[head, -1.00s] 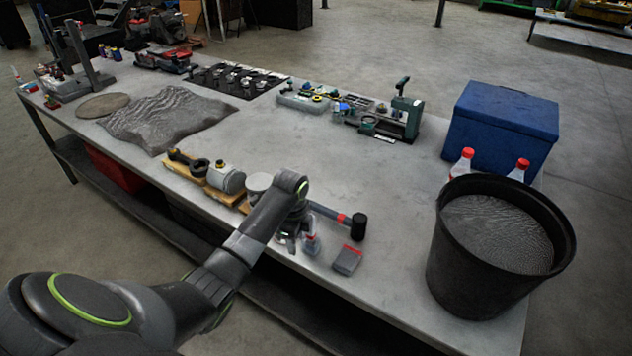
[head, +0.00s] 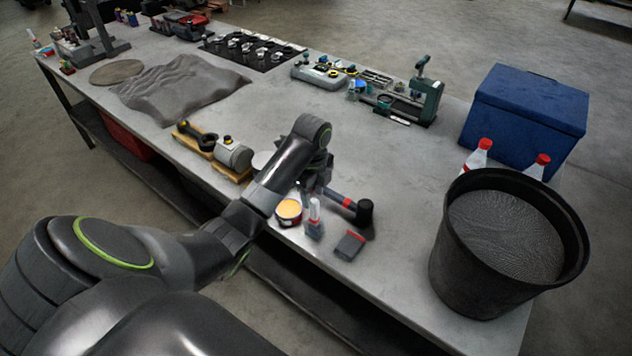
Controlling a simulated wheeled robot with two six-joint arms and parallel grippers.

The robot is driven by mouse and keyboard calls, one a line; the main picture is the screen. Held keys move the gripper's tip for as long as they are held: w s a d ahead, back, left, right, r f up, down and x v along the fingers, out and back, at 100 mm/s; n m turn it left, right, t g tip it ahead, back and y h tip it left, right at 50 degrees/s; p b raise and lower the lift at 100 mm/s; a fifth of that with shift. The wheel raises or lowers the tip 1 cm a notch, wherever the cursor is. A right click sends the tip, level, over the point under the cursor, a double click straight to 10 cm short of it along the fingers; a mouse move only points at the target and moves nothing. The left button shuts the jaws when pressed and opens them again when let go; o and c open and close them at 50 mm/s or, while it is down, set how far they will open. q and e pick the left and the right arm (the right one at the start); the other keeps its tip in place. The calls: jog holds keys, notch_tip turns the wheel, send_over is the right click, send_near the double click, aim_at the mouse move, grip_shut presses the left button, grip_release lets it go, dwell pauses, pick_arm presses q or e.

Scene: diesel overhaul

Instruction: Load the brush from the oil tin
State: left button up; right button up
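A small round open tin (head: 289,210) with amber contents, which looks like the oil tin, stands near the front edge of the bench. My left gripper (head: 313,184) is over the bench just behind and right of the tin, pointing down. My own forearm and wrist partly cover it, so its fingertips and anything between them do not show clearly. I cannot make out the brush. My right gripper is not in view.
A clear bottle (head: 314,222) stands right beside the tin. A black-headed mallet (head: 364,212) and a grey red-edged box (head: 350,245) lie to the right. A black bucket (head: 447,245) stands further right. The bench middle is clear.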

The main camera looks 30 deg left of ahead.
aim_at(316, 199)
pick_arm(q)
jog(key=f, duration=0.1)
jog(key=f+b, duration=0.1)
jog(key=f, duration=0.1)
jog(key=shift+w+f, duration=0.15)
jog(key=shift+w, duration=0.2)
jog(key=shift+w+f, duration=0.25)
jog(key=shift+f, duration=0.1)
jog(key=shift+d+f, duration=0.1)
jog(key=shift+f, duration=0.25)
jog(key=shift+s+f, duration=0.25)
jog(key=shift+s, duration=0.15)
jog(key=shift+f, duration=0.15)
jog(key=shift+w+f, duration=0.1)
jog(key=shift+w, duration=0.1)
jog(key=shift+c, duration=1.8)
jog(key=shift+s, duration=0.1)
grip_shut()
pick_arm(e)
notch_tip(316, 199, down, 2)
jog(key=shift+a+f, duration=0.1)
